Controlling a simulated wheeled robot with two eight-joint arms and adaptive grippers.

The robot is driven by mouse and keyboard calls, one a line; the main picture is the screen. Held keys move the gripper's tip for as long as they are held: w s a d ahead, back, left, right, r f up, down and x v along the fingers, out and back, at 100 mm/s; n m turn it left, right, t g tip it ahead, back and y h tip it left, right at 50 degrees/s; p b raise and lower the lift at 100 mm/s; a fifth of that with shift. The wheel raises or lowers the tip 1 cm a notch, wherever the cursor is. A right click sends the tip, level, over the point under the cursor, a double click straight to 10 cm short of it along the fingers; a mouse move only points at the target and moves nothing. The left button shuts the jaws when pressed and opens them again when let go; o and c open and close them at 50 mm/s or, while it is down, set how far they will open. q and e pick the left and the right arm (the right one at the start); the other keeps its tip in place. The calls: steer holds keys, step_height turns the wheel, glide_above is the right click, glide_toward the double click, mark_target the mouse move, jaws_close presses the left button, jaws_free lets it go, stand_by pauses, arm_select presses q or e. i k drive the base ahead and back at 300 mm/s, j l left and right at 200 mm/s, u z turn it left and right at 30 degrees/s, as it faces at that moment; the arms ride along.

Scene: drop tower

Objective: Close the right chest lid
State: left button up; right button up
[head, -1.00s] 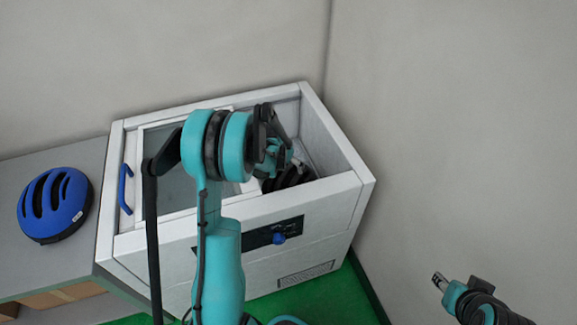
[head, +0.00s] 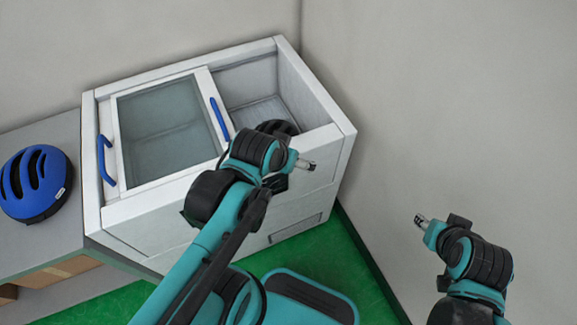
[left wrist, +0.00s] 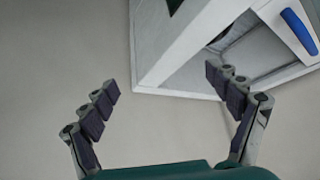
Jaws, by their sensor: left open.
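The white chest (head: 150,235) stands in the corner with glass sliding lids. The right chest lid, with a blue handle (head: 220,118) on its right edge, lies over the left part, so the chest's right part is uncovered. Another blue handle (head: 105,160) is at the far left. My left gripper (head: 305,165) is in front of the chest's front right side, outside the opening. In the left wrist view, its fingers (left wrist: 168,108) are apart with nothing between them, and a blue handle (left wrist: 299,31) shows at upper right. My right gripper (head: 421,221) is off to the right; its jaw opening is unclear.
A blue helmet (head: 36,184) lies on a grey counter (head: 85,215) at left. Walls (head: 420,90) stand close behind and right of the chest. Green floor (head: 330,250) is in front.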

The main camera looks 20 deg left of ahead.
mark_target(225, 128)
steer(key=u, duration=1.9)
steer(key=i+l+u, duration=0.1)
steer(key=i, duration=0.2)
